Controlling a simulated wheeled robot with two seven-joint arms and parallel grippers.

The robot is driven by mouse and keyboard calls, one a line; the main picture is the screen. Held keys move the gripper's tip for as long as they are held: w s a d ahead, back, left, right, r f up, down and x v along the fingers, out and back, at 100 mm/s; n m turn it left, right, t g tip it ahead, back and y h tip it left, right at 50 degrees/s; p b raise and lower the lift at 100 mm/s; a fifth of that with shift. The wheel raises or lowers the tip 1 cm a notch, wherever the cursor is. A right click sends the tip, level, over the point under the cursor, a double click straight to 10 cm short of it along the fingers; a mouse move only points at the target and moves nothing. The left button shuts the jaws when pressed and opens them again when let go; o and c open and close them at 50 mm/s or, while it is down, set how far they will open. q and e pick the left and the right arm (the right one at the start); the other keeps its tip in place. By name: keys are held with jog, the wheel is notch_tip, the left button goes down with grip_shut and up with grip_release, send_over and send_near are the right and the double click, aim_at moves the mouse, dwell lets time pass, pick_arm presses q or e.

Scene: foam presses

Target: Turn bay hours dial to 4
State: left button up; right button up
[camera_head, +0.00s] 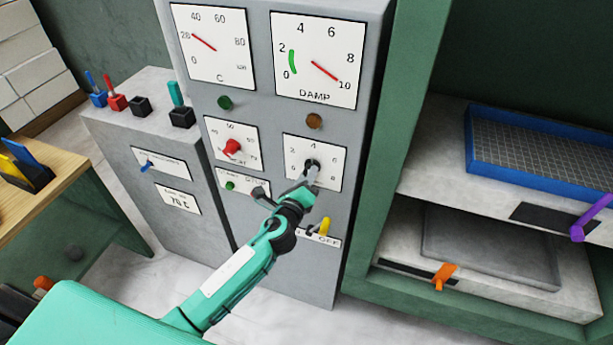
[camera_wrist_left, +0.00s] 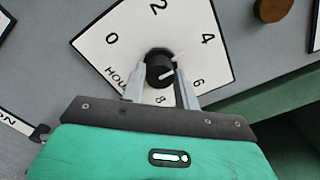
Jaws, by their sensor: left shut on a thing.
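The bay hours dial is a black round knob on a white square plate (camera_head: 330,155) on the grey panel. The left wrist view shows the black knob (camera_wrist_left: 158,68) close up, with the plate numbers 0, 2, 4, 6 and 8 around it. A white mark on the knob points right, towards the side with 4 and 6; its exact reading is unclear. My left gripper (camera_head: 309,176) is shut on the knob; its grey fingers (camera_wrist_left: 160,85) stand on both sides of it. My right gripper is out of view.
A red knob (camera_head: 232,147) sits left of the dial, and an amber round button (camera_head: 314,121) is above it. A yellow switch (camera_head: 325,226) is just below my gripper. Shelves with a blue-rimmed tray (camera_head: 468,140) stand at the right.

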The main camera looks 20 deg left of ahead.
pick_arm(q)
jog(key=shift+f, duration=0.1)
dwell(0.3)
jog(key=o, duration=1)
jog(key=shift+c, duration=0.2)
jog(key=s+b, duration=0.4)
jog(key=s, duration=1)
jog(key=shift+a+b, duration=0.25)
jog(key=shift+b, duration=0.05)
jog(key=shift+w, duration=0.1)
